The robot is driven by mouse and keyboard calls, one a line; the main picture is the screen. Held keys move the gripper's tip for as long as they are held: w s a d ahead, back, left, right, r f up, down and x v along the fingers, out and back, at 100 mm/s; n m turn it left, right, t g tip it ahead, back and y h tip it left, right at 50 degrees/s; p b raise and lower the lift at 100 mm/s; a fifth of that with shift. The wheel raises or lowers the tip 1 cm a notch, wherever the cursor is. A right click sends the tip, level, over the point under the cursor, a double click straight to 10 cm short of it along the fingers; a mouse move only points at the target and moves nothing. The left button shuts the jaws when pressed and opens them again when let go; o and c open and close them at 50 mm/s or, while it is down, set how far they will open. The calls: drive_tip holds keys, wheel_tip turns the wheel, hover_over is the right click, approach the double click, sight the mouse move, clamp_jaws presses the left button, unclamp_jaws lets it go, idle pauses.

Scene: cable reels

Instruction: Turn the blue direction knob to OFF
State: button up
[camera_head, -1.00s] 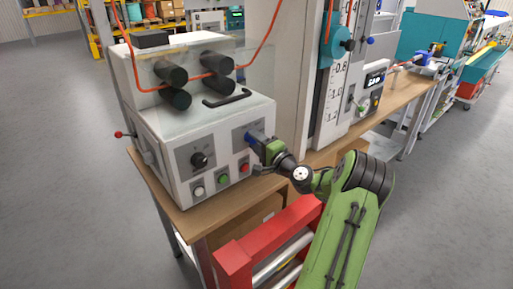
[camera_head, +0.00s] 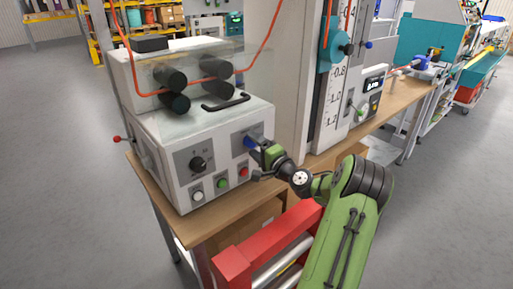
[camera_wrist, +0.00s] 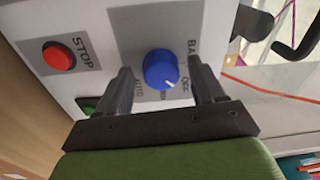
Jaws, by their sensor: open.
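The blue direction knob (camera_wrist: 161,69) is on a grey plate on the white machine's front panel. In the wrist view its white pointer mark aims down and right, toward the side with the OFF label (camera_wrist: 186,86); exact alignment is unclear. A label starting "BA" lies above OFF, and another at lower left is partly hidden by a finger. My gripper (camera_wrist: 160,72) is open, one finger on each side of the knob, with visible gaps. In the head view the knob (camera_head: 249,141) shows just left of my gripper (camera_head: 257,147).
A red STOP button (camera_wrist: 58,55) is left of the knob in the wrist view. The head view shows a black knob (camera_head: 198,163), white and green buttons, and a black handle (camera_head: 226,101) above. A red frame (camera_head: 266,240) stands below my arm.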

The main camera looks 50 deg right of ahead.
drive_tip(key=s+a, duration=0.2)
drive_tip(key=s, duration=1.3)
drive_tip(key=shift+s+a+f, duration=0.25)
drive_tip(key=shift+s+f, duration=0.05)
drive_tip(key=shift+f, duration=0.05)
drive_tip(key=w+a+r+n+g+y+p, duration=0.1)
drive_tip(key=w+a+n+g+y, duration=0.2)
drive_tip(key=a, duration=0.6)
drive_tip(key=w+a+r+n+g+y+p, duration=0.1)
drive_tip(key=w+a+n+g+y+p, duration=0.1)
drive_tip(key=a+n+g, duration=0.35)
drive_tip(key=w+a+n+g+y+p, duration=0.15)
drive_tip(key=a+n, duration=0.35)
drive_tip(key=a, duration=0.7)
drive_tip(key=s+a+r+n+g+h+p, duration=0.1)
drive_tip(key=s+a+r, duration=0.3)
drive_tip(key=s, duration=0.4)
drive_tip(key=s+a+r+n+g+h+p, duration=0.1)
drive_tip(key=s+a+r+n+h+p, duration=0.1)
drive_tip(key=s+r, duration=0.4)
drive_tip(key=s+a+n+p, duration=0.1)
drive_tip(key=s+a+n, duration=0.1)
drive_tip(key=s, duration=0.1)
drive_tip(key=shift+g+h+p, duration=0.3)
drive_tip(key=shift+h+p, duration=0.05)
